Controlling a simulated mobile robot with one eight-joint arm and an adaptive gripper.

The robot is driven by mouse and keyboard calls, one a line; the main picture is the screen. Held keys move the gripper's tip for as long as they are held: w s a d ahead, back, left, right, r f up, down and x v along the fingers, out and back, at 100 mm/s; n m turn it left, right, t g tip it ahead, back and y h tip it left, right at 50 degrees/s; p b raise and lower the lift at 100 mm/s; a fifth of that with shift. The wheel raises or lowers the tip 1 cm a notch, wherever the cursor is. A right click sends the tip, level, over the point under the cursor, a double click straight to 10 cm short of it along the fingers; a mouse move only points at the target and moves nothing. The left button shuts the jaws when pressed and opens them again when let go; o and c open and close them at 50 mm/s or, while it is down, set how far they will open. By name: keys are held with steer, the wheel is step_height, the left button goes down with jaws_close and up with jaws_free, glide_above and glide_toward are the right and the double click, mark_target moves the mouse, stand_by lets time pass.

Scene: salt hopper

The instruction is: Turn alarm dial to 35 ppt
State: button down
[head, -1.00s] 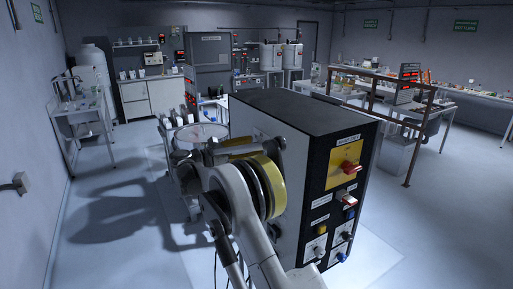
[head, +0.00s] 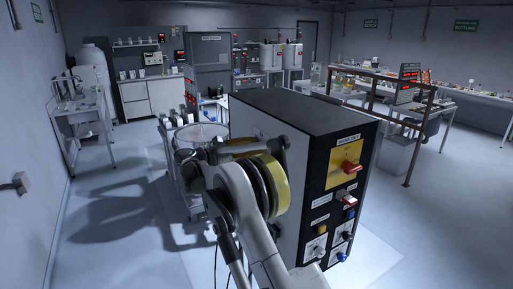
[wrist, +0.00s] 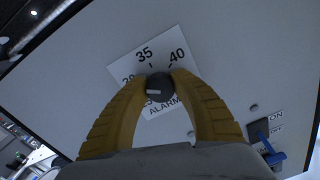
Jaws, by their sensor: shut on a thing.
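In the wrist view, the alarm dial (wrist: 159,86) is a small dark round knob with a pale pointer mark. It sits on a white scale plate (wrist: 122,68) printed with 35, 40 and an ALARM label; other numbers are partly hidden. The pale mark lies toward the left side of the knob, below and left of the 35; the exact value it marks is unclear. My gripper (wrist: 158,88) has its two yellow fingers closed on the knob, one on each side. In the head view my arm hides the fingers and dial.
A large cabinet (head: 300,112) with a black front stands beside my arm; its front holds a red knob (head: 350,166) on a yellow plate. In the wrist view, a blue-handled switch (wrist: 272,155) marked ON sits right of the fingers. A railing (head: 421,140) stands at right.

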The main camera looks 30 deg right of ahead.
steer(key=m+b, duration=0.2)
steer(key=m, duration=0.3)
steer(key=shift+f+m, duration=0.1)
steer(key=shift+m, duration=0.3)
steer(key=m+b, duration=0.1)
steer(key=m, duration=0.4)
steer(key=shift+m, duration=0.3)
steer(key=c, duration=1)
jaws_free()
steer(key=shift+c, duration=0.2)
